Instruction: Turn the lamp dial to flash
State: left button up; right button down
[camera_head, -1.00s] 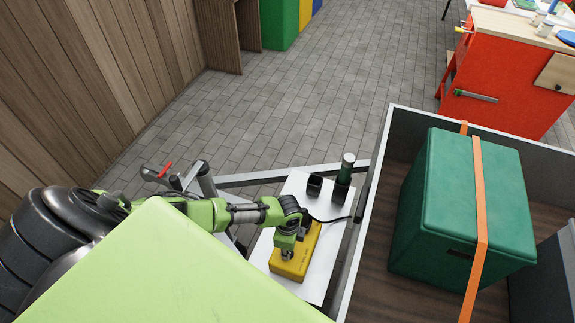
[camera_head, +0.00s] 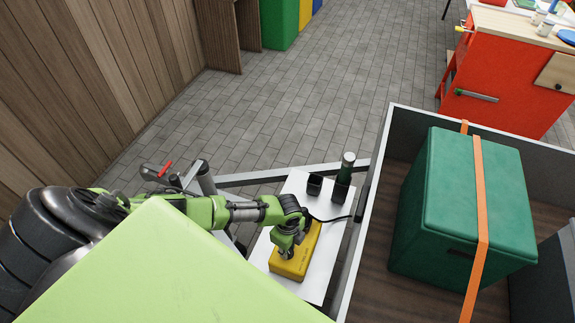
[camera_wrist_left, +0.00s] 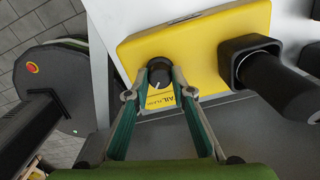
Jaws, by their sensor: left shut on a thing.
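The lamp control is a yellow box (camera_head: 296,267) on a white panel, and it also shows in the wrist view (camera_wrist_left: 205,40). A round black dial (camera_wrist_left: 160,68) with a small white mark sits near its edge. My left gripper (camera_head: 287,254) reaches down over the box. In the wrist view, the fingertips of my left gripper (camera_wrist_left: 160,80) are shut on the dial, one on each side. In the head view the dial is hidden by the gripper. My right gripper is out of view.
The white panel (camera_head: 322,272) also carries a dark cylinder (camera_head: 346,167) in a holder and an empty black holder (camera_head: 314,185). A dark cable runs near the box. To the right, a grey-walled bed holds a green case (camera_head: 430,210) with an orange strap.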

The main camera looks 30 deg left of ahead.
pick_arm(q)
jog(key=o, duration=1.1)
notch_tip(320, 180, up, 12)
